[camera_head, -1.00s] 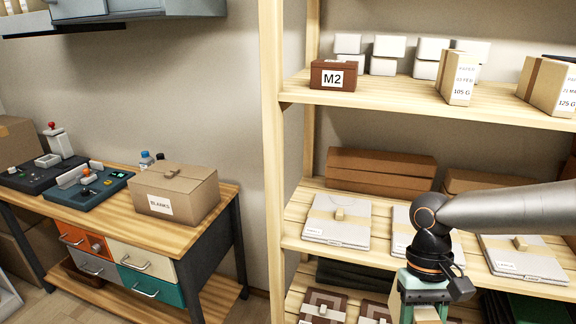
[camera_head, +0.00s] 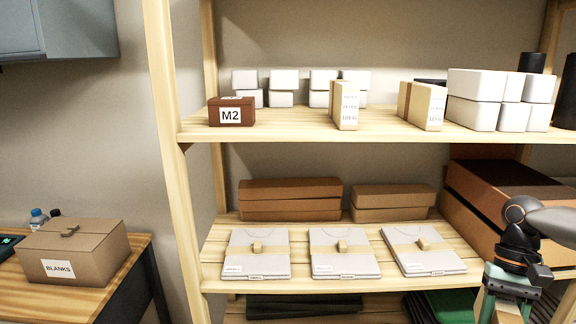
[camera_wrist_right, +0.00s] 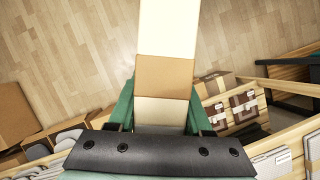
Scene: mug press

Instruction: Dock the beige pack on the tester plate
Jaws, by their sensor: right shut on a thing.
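My right gripper (camera_head: 505,306) is at the lower right of the head view, in front of the shelf unit. In the right wrist view its green fingers (camera_wrist_right: 165,112) are shut on a long cream pack with a tan band (camera_wrist_right: 164,78). The pack reaches up past the top edge of that view, so its far end is cut off. I cannot tell which device is the tester plate. Only a sliver of a dark device with a green display (camera_head: 9,240) shows at the left edge of the head view. My left gripper is not in view.
A BLANKS carton (camera_head: 72,254) stands on the wooden bench (camera_head: 128,270). The shelf unit holds a brown M2 box (camera_head: 231,112), upright paper packs (camera_head: 344,106), white boxes (camera_head: 475,100) and several grey banded packs (camera_head: 343,254). The wrist view shows open wood floor (camera_wrist_right: 60,55).

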